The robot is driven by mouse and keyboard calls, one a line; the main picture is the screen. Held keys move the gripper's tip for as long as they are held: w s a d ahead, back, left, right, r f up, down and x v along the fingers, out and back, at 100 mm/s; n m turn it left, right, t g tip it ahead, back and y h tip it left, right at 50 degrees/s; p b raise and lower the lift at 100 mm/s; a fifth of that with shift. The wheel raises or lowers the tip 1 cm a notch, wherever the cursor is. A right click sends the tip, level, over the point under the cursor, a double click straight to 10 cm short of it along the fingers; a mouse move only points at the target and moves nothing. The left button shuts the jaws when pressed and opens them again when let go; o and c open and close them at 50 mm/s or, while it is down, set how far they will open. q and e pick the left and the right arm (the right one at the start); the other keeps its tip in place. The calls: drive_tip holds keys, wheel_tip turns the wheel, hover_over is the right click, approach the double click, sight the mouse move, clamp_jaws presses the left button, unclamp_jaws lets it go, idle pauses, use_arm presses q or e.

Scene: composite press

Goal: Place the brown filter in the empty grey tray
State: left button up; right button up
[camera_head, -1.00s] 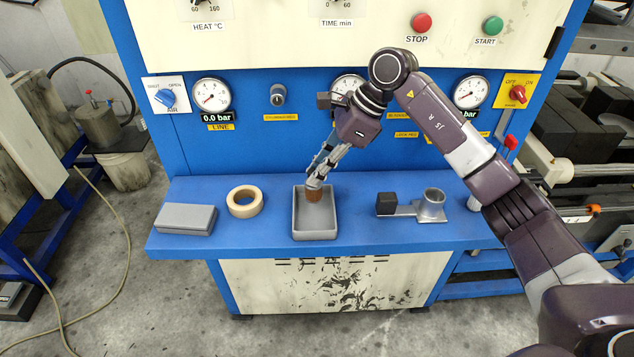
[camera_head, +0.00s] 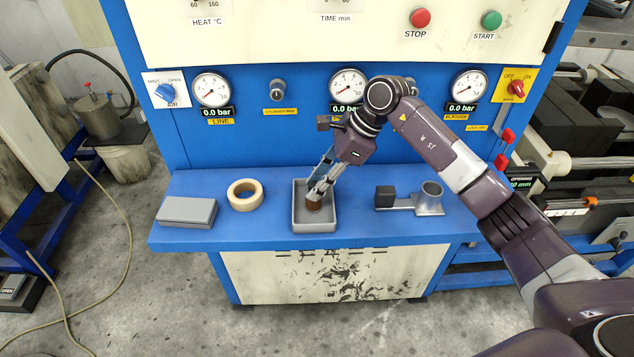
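The brown filter (camera_head: 313,206) is a small brown cylinder standing inside the grey tray (camera_head: 315,228), near its middle. It looks upright and low in the tray, but I cannot tell whether it touches the floor of the tray. The open-topped grey tray stands on the blue ledge and holds nothing else that I can see. My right gripper (camera_head: 317,191) reaches down into the tray from the upper right. Its fingertips are at the top of the filter and partly cover it. Whether they still grip it is too small to tell. My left gripper is out of view.
On the blue ledge (camera_head: 270,229), a flat grey box (camera_head: 187,212) and a tan tape roll (camera_head: 245,195) lie left of the tray. A grey fixture with a black block and cylindrical cup (camera_head: 430,200) stands right. The gauge panel rises behind.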

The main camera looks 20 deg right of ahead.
drive_tip(key=shift+o, duration=0.5)
drive_tip(key=shift+r, duration=0.1)
drive_tip(key=shift+r, duration=0.15)
drive_tip(key=b+v, duration=0.3)
drive_tip(key=v, duration=0.9)
drive_tip(key=shift+s, duration=0.1)
